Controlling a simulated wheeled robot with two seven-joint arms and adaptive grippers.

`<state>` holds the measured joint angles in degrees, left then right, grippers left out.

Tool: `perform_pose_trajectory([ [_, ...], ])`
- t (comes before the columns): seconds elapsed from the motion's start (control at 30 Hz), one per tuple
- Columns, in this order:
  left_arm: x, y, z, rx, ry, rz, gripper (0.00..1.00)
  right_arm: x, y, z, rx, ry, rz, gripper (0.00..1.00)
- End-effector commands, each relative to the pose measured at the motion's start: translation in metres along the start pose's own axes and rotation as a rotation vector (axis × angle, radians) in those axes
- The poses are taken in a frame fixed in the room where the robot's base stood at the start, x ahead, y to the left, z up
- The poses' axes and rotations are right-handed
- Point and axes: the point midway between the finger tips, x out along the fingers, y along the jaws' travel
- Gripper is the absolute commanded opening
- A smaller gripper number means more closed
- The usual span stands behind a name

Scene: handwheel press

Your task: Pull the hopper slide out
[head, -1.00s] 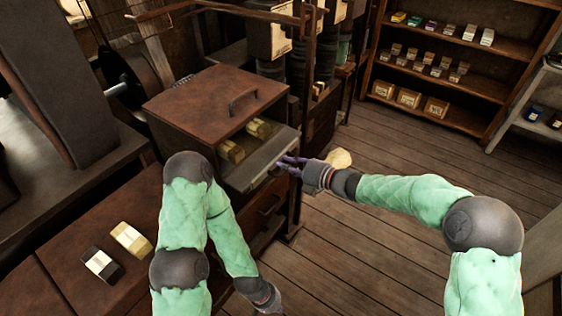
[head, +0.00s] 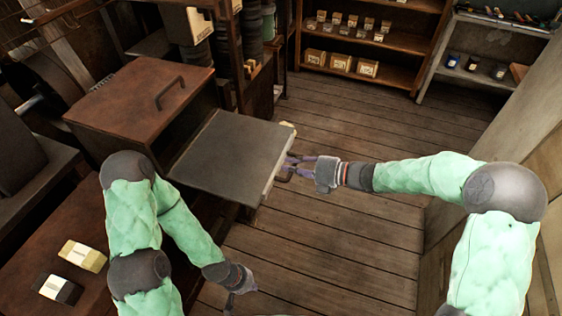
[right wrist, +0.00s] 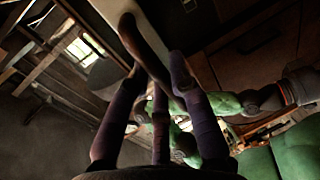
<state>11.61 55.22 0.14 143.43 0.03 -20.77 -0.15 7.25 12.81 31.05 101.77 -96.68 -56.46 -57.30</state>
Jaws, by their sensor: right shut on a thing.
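The hopper slide (head: 230,155) is a flat dark grey plate with a pale front edge. It sticks far out to the right from the rusty brown hopper box (head: 135,100), which has a handle on its lid. My right gripper (head: 288,168) is shut on the handle at the slide's outer edge. In the right wrist view, the fingers (right wrist: 165,80) close around the dark curved slide handle (right wrist: 148,45). My left gripper (head: 232,300) hangs low near the bottom of the head view, apart from the slide; its fingers are too small to read.
A yellowish block (head: 82,256) and a black-and-white block (head: 60,290) lie on the brown bench at left. Shelves with small boxes (head: 340,62) stand at the back. The plank floor (head: 350,235) right of the slide is clear. A pale object shows partly behind the slide's corner.

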Motion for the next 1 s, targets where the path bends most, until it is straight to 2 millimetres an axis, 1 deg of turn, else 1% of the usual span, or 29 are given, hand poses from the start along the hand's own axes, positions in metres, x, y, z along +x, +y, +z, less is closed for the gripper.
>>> perform_pose_trajectory([
  [0.1, -0.0005, 0.0002, 0.0001, 0.000, 0.000, 0.000, 0.00, -0.0043, -0.0020, -0.0004, 0.001, 0.001, -0.002, 0.00],
  [0.47, -0.0004, 0.0001, 0.0001, 0.000, 0.000, 0.000, 0.00, -0.0058, -0.0032, -0.0004, 0.001, 0.001, -0.004, 0.00],
  [0.5, -0.0004, 0.0001, 0.0001, 0.000, 0.000, 0.000, 0.00, -0.0058, -0.0032, -0.0004, 0.001, 0.000, -0.004, 0.29],
  [0.57, -0.0004, 0.0001, 0.0001, 0.000, 0.000, 0.000, 0.00, -0.0056, -0.0032, -0.0005, 0.001, 0.001, -0.004, 0.46],
  [0.87, -0.0004, 0.0002, 0.0000, 0.000, 0.000, 0.000, 0.00, -0.0052, -0.0018, -0.0001, 0.000, 0.000, -0.001, 0.46],
  [1.0, -0.0004, 0.0002, 0.0000, 0.000, 0.000, 0.000, 0.00, -0.0116, -0.0013, 0.0008, 0.000, -0.002, -0.001, 0.46],
])
